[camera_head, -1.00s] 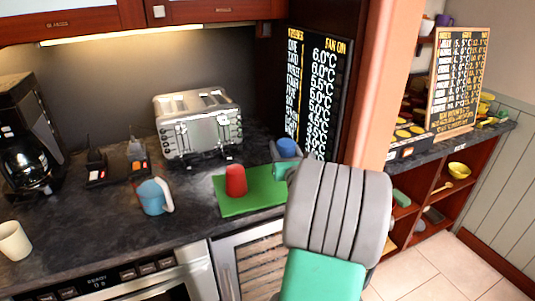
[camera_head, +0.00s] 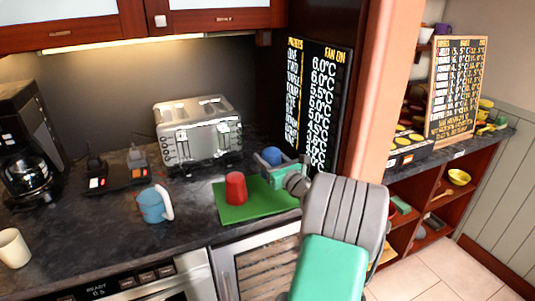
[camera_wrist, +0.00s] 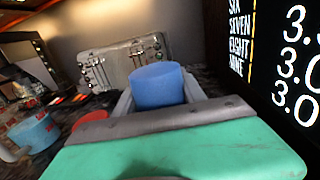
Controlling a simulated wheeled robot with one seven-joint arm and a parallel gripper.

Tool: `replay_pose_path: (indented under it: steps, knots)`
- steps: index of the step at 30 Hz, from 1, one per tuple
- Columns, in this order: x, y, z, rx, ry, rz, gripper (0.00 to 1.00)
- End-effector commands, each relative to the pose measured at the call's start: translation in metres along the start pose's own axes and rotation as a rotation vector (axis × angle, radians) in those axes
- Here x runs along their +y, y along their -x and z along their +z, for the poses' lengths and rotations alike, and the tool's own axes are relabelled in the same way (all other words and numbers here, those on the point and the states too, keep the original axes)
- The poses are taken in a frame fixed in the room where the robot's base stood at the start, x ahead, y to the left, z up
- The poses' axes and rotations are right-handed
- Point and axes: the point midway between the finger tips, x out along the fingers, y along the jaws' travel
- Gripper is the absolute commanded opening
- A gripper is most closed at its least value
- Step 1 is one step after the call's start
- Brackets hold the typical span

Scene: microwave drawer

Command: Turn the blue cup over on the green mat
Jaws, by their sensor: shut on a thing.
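The blue cup (camera_head: 272,156) is between the fingers of my gripper (camera_head: 276,168), over or just behind the back right part of the green mat (camera_head: 240,212). In the wrist view the blue cup (camera_wrist: 158,86) sits between the two grey fingers, its side and smooth upper end showing. I cannot tell whether that end is its base or its mouth, nor whether the cup touches the surface; its lower part is hidden. My gripper is shut on it. A red cup (camera_head: 236,188) stands on the mat, left of my gripper.
A silver toaster (camera_head: 198,130) stands behind the mat. A light-blue mug with a white handle (camera_head: 153,205) stands to the left. A menu board (camera_head: 318,100) rises behind my gripper on the right. The mat's front part is bare.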

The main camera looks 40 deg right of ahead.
Motion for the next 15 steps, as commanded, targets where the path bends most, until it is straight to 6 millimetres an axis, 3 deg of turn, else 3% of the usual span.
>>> replay_pose_path:
  steps: [9,15]
  knots:
    - [0.000,0.002,-0.042,0.000,-0.001,0.000,0.00]
    - [0.000,0.002,-0.056,0.000,-0.002,0.000,0.00]
